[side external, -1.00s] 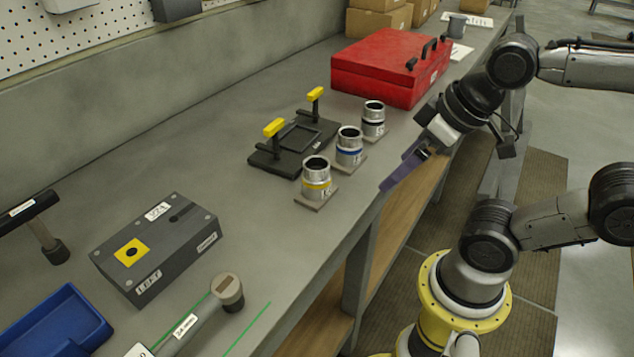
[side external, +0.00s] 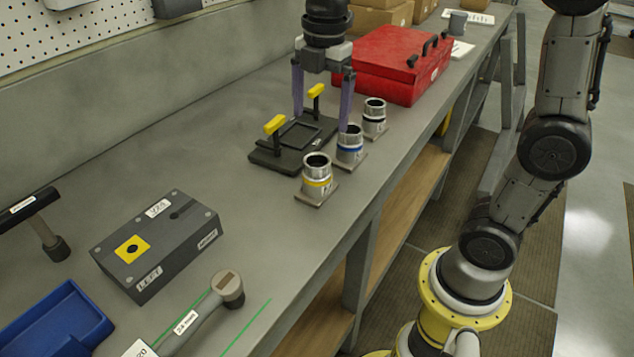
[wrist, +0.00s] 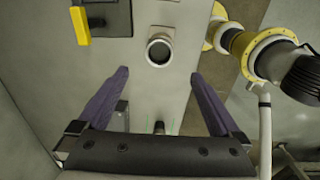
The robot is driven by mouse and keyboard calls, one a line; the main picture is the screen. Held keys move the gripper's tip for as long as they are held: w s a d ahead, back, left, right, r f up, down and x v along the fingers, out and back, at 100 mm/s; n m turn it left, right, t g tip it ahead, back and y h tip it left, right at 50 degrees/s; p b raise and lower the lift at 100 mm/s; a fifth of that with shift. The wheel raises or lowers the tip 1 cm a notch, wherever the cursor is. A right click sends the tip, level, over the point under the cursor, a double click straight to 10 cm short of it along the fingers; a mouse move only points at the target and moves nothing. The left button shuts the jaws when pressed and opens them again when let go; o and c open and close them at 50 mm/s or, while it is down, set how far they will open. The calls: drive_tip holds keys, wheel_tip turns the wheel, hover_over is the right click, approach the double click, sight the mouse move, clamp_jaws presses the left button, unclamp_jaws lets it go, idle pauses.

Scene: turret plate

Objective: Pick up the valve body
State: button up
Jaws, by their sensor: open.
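Three short silver cylindrical fittings with open tops stand upright on small square plates in the side view: one with a yellow band (side external: 317,176), one with a blue band (side external: 350,144), one with a black band (side external: 374,117). I cannot tell which is the valve body. My gripper (side external: 321,120) is open and empty, pointing down above the fittings. Its right finger overlaps the blue-banded fitting's rim in the picture; contact cannot be told. In the wrist view one silver fitting (wrist: 159,50) lies just beyond my open fingertips (wrist: 160,75); its band is not readable.
A black fixture (side external: 268,158) with two yellow-handled clamps stands beside the fittings. A red toolbox (side external: 375,70) is behind. A dark labelled block (side external: 165,250), blue tray (side external: 50,325) and wrench (side external: 215,300) lie at the near left. Bench between block and fixture is clear.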

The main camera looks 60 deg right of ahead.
sight(317, 175)
drive_tip(key=shift+g, duration=0.3)
drive_tip(key=f, duration=1.5)
drive_tip(key=shift+w+f, duration=0.3)
drive_tip(key=shift+w, duration=0.05)
drive_tip(key=shift+c, duration=0.2)
drive_tip(key=shift+r, duration=0.1)
clamp_jaws()
